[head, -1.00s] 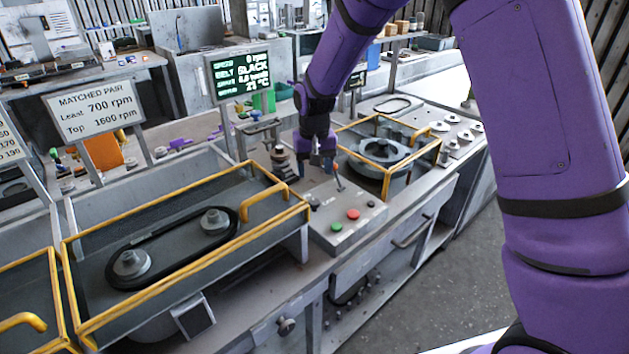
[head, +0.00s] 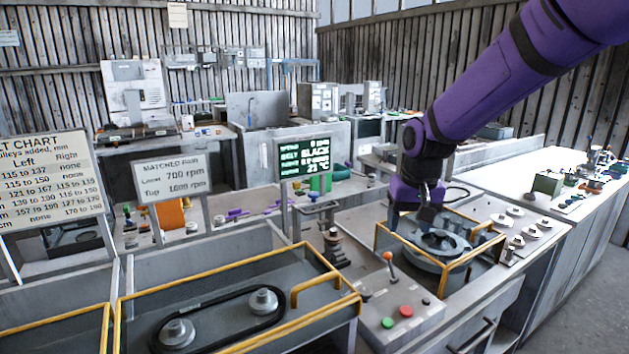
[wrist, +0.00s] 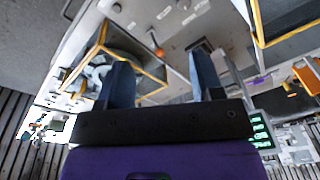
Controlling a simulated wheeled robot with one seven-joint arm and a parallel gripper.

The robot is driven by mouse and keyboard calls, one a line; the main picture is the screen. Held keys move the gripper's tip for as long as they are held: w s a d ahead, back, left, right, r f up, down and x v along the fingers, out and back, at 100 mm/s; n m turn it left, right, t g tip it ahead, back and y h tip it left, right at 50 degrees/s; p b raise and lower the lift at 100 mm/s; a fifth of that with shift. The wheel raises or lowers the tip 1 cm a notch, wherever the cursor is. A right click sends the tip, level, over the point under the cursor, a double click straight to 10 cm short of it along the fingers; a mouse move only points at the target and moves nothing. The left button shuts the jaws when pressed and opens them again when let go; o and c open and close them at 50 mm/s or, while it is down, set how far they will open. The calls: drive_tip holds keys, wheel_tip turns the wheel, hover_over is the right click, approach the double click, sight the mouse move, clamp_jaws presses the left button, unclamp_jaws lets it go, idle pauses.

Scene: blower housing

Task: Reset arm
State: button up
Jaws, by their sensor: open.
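My purple arm comes in from the top right of the head view, and my gripper (head: 428,215) hangs above the yellow-framed blower housing. In the wrist view my gripper (wrist: 160,85) shows two separated fingers with nothing held between them. The round grey blower part (head: 438,245) sits inside its yellow guard frame (head: 470,262), partly hidden behind the gripper. I cannot tell from the head view how high the fingertips are above it.
A control box (head: 405,315) with green and red buttons and an orange-tipped lever stands left of the housing. A belt (head: 215,320) around two pulleys lies in a yellow-railed bay. A lit screen (head: 303,157) reads BELT SLACK. Several round metal pieces (head: 515,225) lie right.

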drive_tip(key=s+d+r+t, duration=0.1)
drive_tip(key=s+d+r, duration=0.2)
drive_tip(key=s+r, duration=0.3)
drive_tip(key=s+d+r+t, duration=0.1)
drive_tip(key=s+d+r, duration=0.3)
drive_tip(key=s, duration=0.3)
drive_tip(key=s+d+t, duration=0.1)
drive_tip(key=s, duration=0.6)
drive_tip(key=s+d+r+t, duration=0.1)
drive_tip(key=s+d, duration=0.1)
drive_tip(key=s, duration=0.5)
drive_tip(key=shift+d+r+h, duration=0.15)
drive_tip(key=shift+d+h, duration=0.1)
drive_tip(key=shift+h, duration=0.05)
